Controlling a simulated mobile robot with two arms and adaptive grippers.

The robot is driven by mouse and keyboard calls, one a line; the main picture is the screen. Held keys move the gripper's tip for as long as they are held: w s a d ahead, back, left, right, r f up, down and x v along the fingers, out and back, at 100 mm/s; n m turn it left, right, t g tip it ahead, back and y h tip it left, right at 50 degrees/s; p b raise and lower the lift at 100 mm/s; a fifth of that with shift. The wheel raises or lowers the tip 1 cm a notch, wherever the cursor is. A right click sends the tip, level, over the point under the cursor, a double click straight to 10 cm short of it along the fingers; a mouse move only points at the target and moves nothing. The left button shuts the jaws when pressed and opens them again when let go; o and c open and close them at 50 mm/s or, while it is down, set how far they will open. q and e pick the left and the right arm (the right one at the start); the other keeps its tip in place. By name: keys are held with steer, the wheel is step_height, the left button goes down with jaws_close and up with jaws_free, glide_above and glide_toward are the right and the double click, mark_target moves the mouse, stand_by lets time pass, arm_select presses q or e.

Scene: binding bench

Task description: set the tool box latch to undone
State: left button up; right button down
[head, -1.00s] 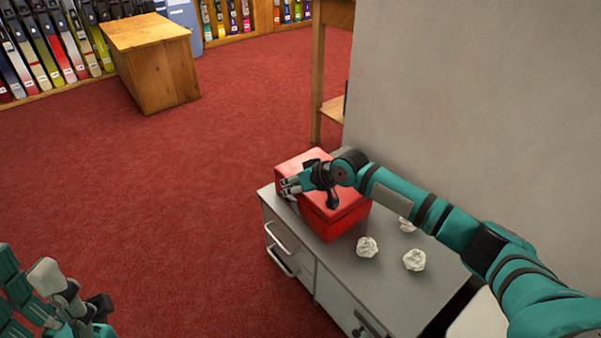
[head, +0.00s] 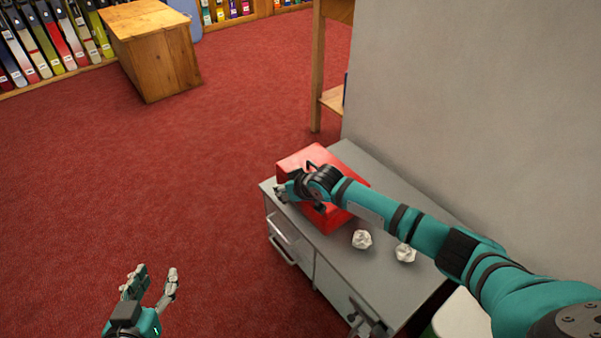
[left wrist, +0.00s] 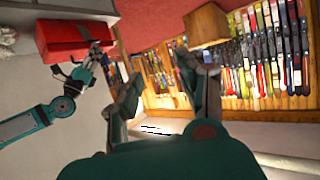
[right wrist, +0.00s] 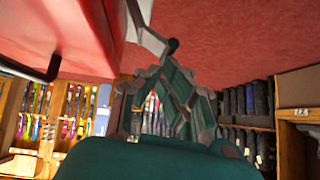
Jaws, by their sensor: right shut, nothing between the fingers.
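The red tool box (head: 345,168) sits on the far end of the grey cabinet. It shows large at the upper left of the right wrist view (right wrist: 65,30) and at the upper left of the left wrist view (left wrist: 70,40). In the right wrist view, a pale lever with a dark tip, seemingly the latch (right wrist: 150,32), juts out by the box's edge. My right gripper (head: 281,191) is shut and empty at the box's front left side, its fingertips (right wrist: 166,72) close to the lever; contact is unclear. My left gripper (head: 155,280) is open and empty over the carpet.
The grey cabinet top (head: 365,275) holds crumpled white balls (head: 362,239) near the box. The cabinet front has drawer handles. A pale wall (head: 470,110) stands behind it. A wooden block (head: 150,50) and bookshelves are at the back. Red carpet lies open at left.

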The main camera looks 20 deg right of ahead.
steer(key=shift+s+a+f+h+p, duration=0.2)
steer(key=shift+a+h+p, duration=0.3)
steer(key=shift+p, duration=0.4)
arm_select(q)
steer(key=s+a+f+g+y+p, duration=0.1)
steer(key=s+a+f+g, duration=0.1)
steer(key=s+f+g, duration=0.2)
steer(key=s+a+f+g+y+p, duration=0.1)
steer(key=s+a+f+g, duration=0.2)
steer(key=s, duration=0.7)
steer(key=f+g, duration=0.1)
steer(key=g, duration=0.1)
steer(key=shift+s+n+g+y, duration=0.2)
steer(key=shift+n+g+y, duration=0.1)
steer(key=shift+g, duration=0.1)
arm_select(e)
steer(key=shift+n+t+h, duration=0.3)
steer(key=shift+n, duration=0.1)
steer(key=a+f, duration=0.1)
steer(key=s+a+f, duration=0.1)
steer(key=a, duration=0.1)
steer(key=shift+f, duration=0.3)
steer(key=shift+d, duration=0.2)
